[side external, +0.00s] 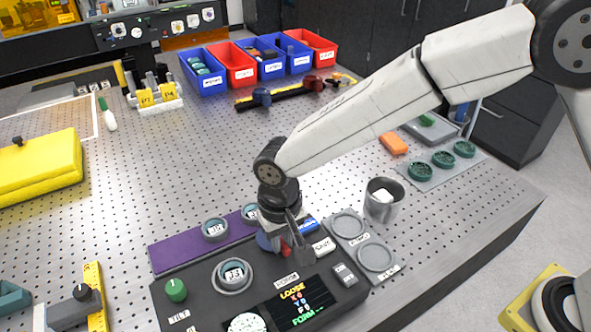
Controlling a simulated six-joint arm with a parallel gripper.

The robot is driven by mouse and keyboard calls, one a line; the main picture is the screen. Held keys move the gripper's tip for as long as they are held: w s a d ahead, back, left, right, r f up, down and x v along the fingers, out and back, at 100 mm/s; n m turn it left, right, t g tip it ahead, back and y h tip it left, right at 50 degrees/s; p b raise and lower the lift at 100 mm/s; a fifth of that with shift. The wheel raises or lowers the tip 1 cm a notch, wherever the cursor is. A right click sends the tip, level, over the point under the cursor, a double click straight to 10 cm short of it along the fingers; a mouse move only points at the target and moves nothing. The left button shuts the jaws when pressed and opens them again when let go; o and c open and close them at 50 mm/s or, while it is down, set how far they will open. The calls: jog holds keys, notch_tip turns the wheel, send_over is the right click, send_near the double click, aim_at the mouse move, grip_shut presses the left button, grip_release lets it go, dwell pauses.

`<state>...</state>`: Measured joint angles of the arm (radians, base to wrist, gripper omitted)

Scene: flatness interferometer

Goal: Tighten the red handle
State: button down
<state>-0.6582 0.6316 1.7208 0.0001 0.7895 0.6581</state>
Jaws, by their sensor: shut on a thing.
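My gripper (294,245) points down at the back right of the dark control box (205,309). It is shut on the red handle (285,251), of which only a small red part shows between and below the fingers. The rest of the handle is hidden. The box's screen (300,304) shows "LOOSE" in yellow, with coloured lines below it and "FORM" in green.
A green knob (176,290) and a round dial (233,273) sit on the box. A purple strip (178,252) with round pieces lies behind it. A metal cup (383,202) and a grey two-ring plate (350,228) stand close right. The perforated table's middle left is clear.

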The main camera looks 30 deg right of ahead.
jog(key=shift+r+n, duration=0.1)
jog(key=shift+n, duration=0.4)
jog(key=n, duration=0.3)
jog(key=shift+n, duration=0.4)
jog(key=n, duration=0.9)
jog(key=shift+n, duration=1.9)
jog(key=c, duration=0.6)
grip_release()
